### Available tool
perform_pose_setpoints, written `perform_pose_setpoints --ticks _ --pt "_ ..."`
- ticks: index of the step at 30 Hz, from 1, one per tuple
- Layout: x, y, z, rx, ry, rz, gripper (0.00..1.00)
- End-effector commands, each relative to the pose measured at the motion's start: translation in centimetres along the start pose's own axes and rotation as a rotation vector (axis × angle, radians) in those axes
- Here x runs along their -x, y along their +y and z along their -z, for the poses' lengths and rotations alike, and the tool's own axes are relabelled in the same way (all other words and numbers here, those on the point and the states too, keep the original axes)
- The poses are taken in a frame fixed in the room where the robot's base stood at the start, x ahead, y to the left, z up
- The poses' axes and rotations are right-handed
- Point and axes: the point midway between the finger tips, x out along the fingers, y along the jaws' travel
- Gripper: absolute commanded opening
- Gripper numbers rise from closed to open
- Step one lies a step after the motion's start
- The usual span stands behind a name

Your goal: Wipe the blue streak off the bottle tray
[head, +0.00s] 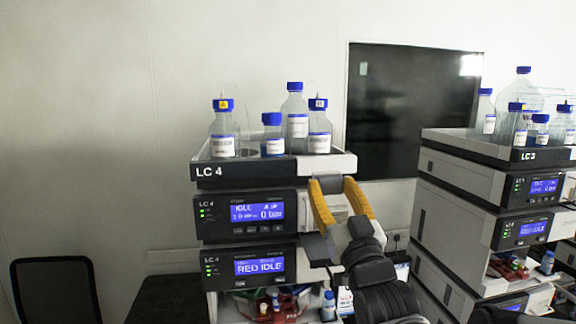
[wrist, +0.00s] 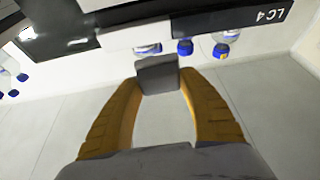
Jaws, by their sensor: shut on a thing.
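The bottle tray (head: 240,173) tops the LC 4 stack, with a dark front strip and a pale right end. Several clear bottles with blue caps (head: 224,132) stand on it. I cannot make out a blue streak in either view. My gripper (head: 333,184) has yellow fingers and is at the stack's front right, just below the tray's right end. It is shut on a grey block (wrist: 157,76), held between the fingertips in the wrist view. The tray's LC 4 front (wrist: 235,20) shows upside down there, beyond the block. I cannot tell whether the block touches anything.
Instrument modules with lit blue displays (head: 257,212) sit under the tray. A second stack, LC 3 (head: 480,148), with more bottles stands at the right. A dark wall screen (head: 410,110) hangs behind. A black chair (head: 55,290) is at lower left.

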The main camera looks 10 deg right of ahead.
Motion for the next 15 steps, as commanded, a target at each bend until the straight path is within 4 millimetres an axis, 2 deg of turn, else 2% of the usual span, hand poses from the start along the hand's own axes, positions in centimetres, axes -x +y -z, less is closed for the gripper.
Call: perform_pose_setpoints --ticks 15 --pt "6.3 -0.1 3.0 0.000 0.000 0.000 0.10"
